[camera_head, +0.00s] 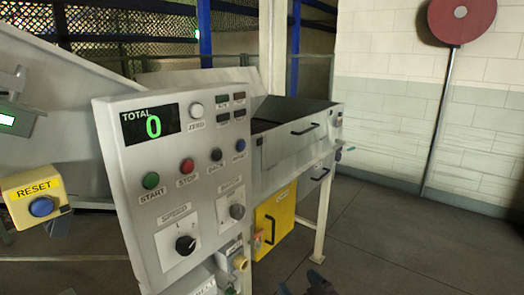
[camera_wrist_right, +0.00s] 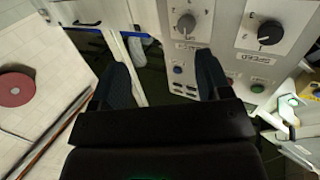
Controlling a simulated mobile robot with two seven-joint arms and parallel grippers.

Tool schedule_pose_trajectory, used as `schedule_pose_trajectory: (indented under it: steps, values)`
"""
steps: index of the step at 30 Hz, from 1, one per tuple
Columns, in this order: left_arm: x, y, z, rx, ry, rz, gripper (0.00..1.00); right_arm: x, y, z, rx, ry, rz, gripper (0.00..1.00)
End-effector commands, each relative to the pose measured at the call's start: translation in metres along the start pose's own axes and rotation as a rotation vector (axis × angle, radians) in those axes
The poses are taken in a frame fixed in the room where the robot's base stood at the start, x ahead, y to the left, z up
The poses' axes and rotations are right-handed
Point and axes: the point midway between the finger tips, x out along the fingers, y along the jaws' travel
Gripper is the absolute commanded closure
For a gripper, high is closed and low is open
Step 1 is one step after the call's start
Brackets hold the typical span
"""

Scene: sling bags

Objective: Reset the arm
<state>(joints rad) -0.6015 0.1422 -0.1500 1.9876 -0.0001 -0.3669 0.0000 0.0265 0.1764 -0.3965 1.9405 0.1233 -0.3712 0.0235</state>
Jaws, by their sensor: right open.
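My right gripper (camera_head: 302,285) shows only as dark fingertips at the bottom edge of the head view, in front of the floor and right of the control panel (camera_head: 150,245). In the right wrist view the gripper (camera_wrist_right: 160,78) has its two dark fingers wide apart, with nothing between them. The panel (camera_wrist_right: 222,52) is beyond the fingers there and appears upside down. My left gripper does not show in either view.
The panel has a display (camera_head: 151,125) reading 0, several buttons and knobs. A yellow RESET box (camera_head: 35,197) stands at left. Behind the panel are a grey drawer unit (camera_head: 290,145) and a yellow bin (camera_head: 275,220). Open floor (camera_head: 400,240) lies at right, before a wall.

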Motion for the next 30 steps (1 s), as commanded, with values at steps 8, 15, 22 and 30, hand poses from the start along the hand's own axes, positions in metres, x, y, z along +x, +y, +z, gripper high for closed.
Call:
schedule_pose_trajectory:
  steps: [8, 15, 22, 30]
  values:
    - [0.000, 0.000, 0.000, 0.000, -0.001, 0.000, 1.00, -0.100, 0.066, 0.101, -0.006, -0.202, 0.233, 0.29]
    - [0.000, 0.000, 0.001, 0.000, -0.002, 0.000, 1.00, -0.201, 0.088, 0.175, 0.029, -0.389, 0.369, 0.29]
    - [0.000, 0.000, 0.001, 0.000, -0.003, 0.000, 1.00, -0.258, 0.080, 0.212, 0.066, -0.499, 0.409, 0.29]
    - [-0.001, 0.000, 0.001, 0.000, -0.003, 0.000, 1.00, -0.266, 0.077, 0.217, 0.071, -0.514, 0.411, 0.29]
